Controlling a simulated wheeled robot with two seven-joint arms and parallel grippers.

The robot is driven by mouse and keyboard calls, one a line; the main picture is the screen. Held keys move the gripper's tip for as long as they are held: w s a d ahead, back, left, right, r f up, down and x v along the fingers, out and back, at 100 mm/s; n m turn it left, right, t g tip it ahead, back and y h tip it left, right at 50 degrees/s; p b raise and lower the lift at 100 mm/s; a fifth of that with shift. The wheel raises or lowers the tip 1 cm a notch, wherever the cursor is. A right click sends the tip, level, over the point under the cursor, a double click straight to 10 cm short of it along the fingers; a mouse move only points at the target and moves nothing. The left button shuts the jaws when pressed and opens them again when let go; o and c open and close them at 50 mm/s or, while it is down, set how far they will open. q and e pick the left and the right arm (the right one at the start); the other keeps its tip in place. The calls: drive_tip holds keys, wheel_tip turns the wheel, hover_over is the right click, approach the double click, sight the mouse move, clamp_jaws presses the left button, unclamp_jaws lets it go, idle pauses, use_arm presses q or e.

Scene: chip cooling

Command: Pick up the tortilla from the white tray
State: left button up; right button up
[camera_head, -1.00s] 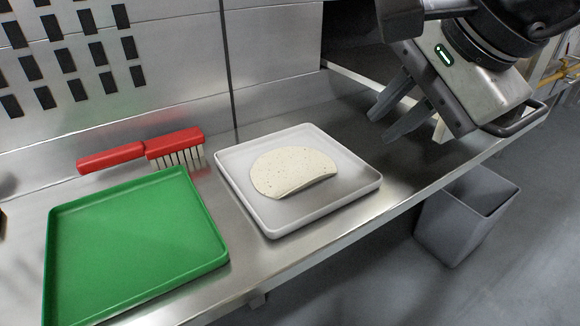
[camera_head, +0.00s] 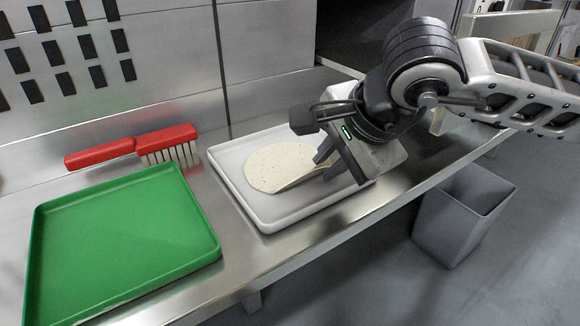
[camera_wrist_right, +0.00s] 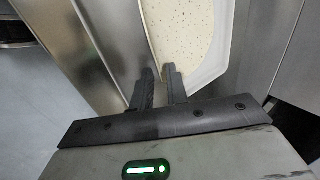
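The tortilla (camera_head: 273,168) is pale, speckled and folded into a half-round. It lies on the white tray (camera_head: 262,213), and its right end is partly hidden by my right gripper. My right gripper (camera_head: 325,164) is over the right part of the tray, tilted down, with its fingertips at the tortilla's right end. In the right wrist view the two dark fingers (camera_wrist_right: 160,76) are a small gap apart, with the tortilla (camera_wrist_right: 182,30) right at their tips. I cannot tell whether its edge lies between them. My left gripper is out of view.
A green tray (camera_head: 120,245) stands left of the white tray on the steel counter. A red-handled brush (camera_head: 135,147) lies behind it against the wall. A grey bin (camera_head: 460,220) stands on the floor at the right, beyond the counter's front edge.

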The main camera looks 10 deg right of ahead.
drive_tip(key=shift+w+f, duration=0.1)
drive_tip(key=shift+f, duration=0.2)
clamp_jaws()
